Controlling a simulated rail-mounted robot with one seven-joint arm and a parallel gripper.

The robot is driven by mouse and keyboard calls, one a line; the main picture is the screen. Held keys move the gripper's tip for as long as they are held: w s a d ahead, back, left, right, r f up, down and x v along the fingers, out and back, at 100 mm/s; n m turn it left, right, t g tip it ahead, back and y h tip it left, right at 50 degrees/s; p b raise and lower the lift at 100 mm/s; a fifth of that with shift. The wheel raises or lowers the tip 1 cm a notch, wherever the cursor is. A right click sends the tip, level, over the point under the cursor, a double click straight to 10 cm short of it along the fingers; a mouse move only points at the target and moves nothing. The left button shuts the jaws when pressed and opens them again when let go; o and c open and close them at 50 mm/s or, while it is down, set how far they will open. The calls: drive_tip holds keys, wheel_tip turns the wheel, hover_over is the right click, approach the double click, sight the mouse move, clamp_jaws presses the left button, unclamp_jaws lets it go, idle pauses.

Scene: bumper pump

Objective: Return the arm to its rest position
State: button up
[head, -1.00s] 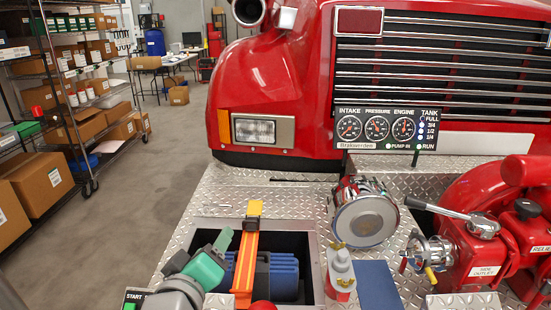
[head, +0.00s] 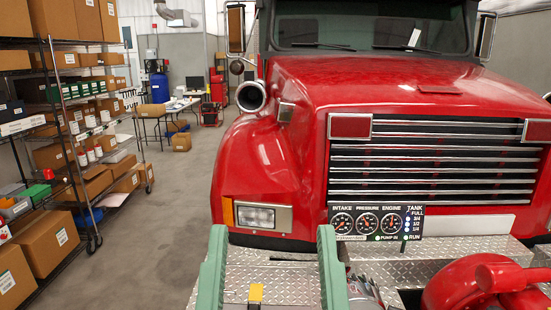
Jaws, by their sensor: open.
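My gripper (head: 272,232) shows at the bottom middle of the head view. Its two green fingers point up and stand wide apart, with nothing between the tips. The fingers are in front of the diamond-plate bumper deck (head: 285,262) of the red truck. The rest of my arm is below the picture's edge. The yellow top of a strap-like piece (head: 256,292) shows between the fingers, lower down. A silver round fitting (head: 364,291) is partly hidden behind the right finger.
The red truck (head: 400,95) fills the right side. A gauge panel (head: 376,222) stands on the deck, right of the gripper. Red pump parts (head: 470,285) are at lower right. A shelf rack with boxes (head: 75,150) stands at left. The grey floor (head: 160,230) between is clear.

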wheel_tip(320, 180, up, 9)
drive_tip(key=p, duration=0.5)
drive_tip(key=shift+f, duration=0.15)
idle(3.8)
